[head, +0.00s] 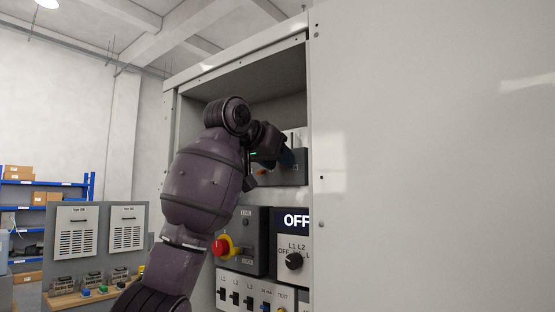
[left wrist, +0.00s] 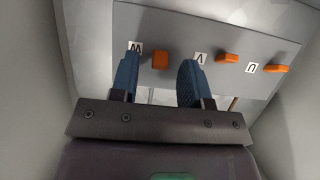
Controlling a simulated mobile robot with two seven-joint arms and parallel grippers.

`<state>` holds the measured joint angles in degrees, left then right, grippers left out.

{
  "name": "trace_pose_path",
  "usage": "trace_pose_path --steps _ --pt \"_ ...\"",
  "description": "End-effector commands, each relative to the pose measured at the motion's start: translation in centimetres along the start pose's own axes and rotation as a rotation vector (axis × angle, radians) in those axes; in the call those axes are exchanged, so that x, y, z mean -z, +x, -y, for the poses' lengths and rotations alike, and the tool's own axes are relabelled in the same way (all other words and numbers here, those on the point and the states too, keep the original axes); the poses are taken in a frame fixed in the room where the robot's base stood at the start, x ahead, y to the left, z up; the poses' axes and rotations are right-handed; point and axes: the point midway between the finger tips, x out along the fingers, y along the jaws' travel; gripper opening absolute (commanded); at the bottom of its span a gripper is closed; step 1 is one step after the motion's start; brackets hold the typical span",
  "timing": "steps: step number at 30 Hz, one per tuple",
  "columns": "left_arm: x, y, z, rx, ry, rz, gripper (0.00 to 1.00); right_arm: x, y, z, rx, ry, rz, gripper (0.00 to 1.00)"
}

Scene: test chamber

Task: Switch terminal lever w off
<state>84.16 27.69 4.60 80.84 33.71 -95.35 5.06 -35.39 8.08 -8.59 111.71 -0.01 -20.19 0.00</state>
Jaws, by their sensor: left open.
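Terminal lever w (left wrist: 160,60) is an orange block on a grey panel (left wrist: 150,20) in the left wrist view, just right of a label marked W (left wrist: 135,46). Two similar orange levers, V (left wrist: 227,57) and U (left wrist: 277,69), sit further right. My left gripper (left wrist: 159,76) is open, its blue fingers on either side of lever w in the picture. I cannot tell whether they touch it. In the head view my left gripper (head: 284,158) is inside the cabinet and covers part of the terminal panel (head: 293,176). My right gripper is not in view.
The cabinet's side wall and large grey door panel (head: 430,150) bound the opening on the right. Below are a red knob (head: 220,247), a rotary switch (head: 294,261) and small switches (head: 235,298). A bench with boxes stands at the left.

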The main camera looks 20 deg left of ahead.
Motion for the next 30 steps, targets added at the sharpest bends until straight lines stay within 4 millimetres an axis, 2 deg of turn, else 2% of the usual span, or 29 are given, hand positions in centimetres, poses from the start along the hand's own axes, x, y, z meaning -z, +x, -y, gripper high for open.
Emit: trace_pose_path --steps 2,9,10,20,30 --pt "0.0 0.0 0.0 0.000 0.000 0.000 0.40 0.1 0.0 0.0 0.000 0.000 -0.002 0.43" --pt "0.0 0.0 0.0 0.000 0.000 0.000 0.03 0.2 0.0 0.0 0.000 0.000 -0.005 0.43" --pt "0.0 0.0 0.0 0.000 0.000 0.000 0.00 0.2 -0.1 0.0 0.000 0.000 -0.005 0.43" --pt "-0.3 0.0 0.0 0.000 0.000 -0.038 0.00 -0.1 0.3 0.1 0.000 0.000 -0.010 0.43" --pt "-1.6 0.3 0.1 0.001 -0.001 -0.258 0.00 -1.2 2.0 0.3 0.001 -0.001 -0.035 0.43"
